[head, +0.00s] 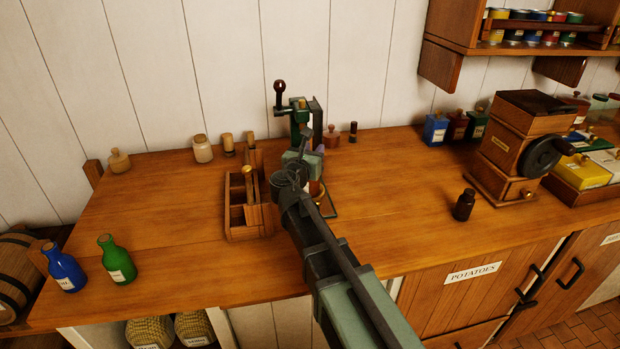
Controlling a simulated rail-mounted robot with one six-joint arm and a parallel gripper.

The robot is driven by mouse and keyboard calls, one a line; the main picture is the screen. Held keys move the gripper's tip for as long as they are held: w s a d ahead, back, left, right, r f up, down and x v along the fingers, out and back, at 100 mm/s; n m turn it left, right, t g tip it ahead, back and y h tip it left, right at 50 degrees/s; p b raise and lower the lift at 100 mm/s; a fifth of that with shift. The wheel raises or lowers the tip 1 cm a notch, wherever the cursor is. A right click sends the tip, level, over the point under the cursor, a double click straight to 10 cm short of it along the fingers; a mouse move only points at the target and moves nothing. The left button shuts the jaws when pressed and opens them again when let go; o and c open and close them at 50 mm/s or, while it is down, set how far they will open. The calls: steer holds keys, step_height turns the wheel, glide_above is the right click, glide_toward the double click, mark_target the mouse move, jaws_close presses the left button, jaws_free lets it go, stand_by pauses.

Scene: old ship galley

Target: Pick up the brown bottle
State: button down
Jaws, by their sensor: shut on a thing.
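A small dark brown bottle (464,205) stands upright on the wooden counter, right of centre, in front of the wooden grinder. My arm reaches in from the lower right, and my gripper (296,172) is near the middle of the counter, well left of that bottle and apart from it. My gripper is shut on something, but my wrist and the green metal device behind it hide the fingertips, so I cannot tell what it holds. A blue bottle (64,268) and a green bottle (117,261) stand at the front left.
A wooden caddy (238,225) stands just left of my gripper. A green metal device (301,112) stands behind it. The wooden grinder (519,150) and several small bottles are at the right. Bare counter (395,190) lies between my arm and the brown bottle.

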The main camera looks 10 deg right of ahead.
step_height(320, 180, up, 20)
steer(key=p, duration=2)
steer(key=shift+f, duration=0.1)
